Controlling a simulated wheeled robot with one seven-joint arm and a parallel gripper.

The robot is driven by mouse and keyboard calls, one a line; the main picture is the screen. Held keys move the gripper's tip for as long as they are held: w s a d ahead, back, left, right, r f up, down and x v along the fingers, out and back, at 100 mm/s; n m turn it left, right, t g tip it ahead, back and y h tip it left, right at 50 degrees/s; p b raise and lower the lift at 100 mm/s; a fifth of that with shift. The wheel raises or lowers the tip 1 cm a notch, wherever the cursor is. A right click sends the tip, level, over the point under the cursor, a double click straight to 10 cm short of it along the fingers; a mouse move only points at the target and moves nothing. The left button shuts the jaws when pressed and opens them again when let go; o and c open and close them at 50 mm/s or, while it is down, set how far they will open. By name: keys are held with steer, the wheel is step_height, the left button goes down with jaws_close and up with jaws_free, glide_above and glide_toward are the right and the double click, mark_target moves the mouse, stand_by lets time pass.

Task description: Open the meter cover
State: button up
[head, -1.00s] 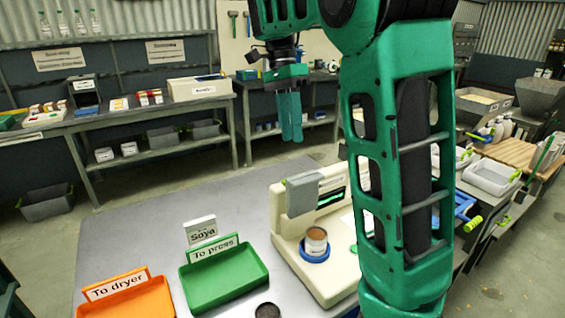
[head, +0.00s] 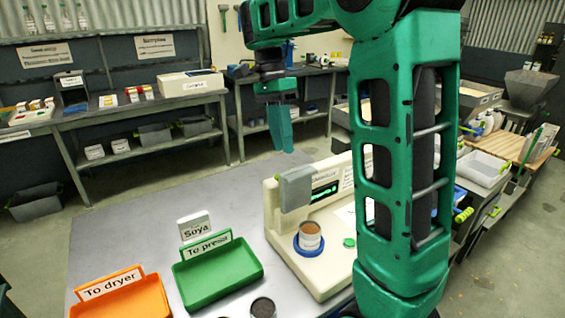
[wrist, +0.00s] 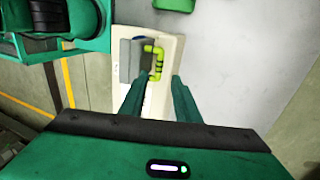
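The meter (head: 285,222) is a cream machine on the grey table, with a dark display (head: 325,191) showing green characters. Its cover seems to be the grey block (head: 296,190) on its left upper part. A cup of brown material (head: 309,236) sits in a blue ring on the meter's front. My gripper (head: 285,150) hangs in the air above and behind the meter, fingers pointing down. In the wrist view my gripper (wrist: 155,82) has its two green fingers apart with nothing held. The meter (wrist: 173,45) lies beyond them, with a grey part (wrist: 126,62) and a yellow-green shape (wrist: 155,62).
A green "To press" tray (head: 218,278) and an orange "To dryer" tray (head: 120,300) stand left of the meter. A small dark round container (head: 263,307) is near the front edge. The table (head: 130,220) behind the trays is clear. Shelved benches stand behind.

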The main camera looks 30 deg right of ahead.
mark_target(294, 188)
steer(key=shift+x, duration=2.95)
steer(key=shift+r, duration=0.1)
jaws_close()
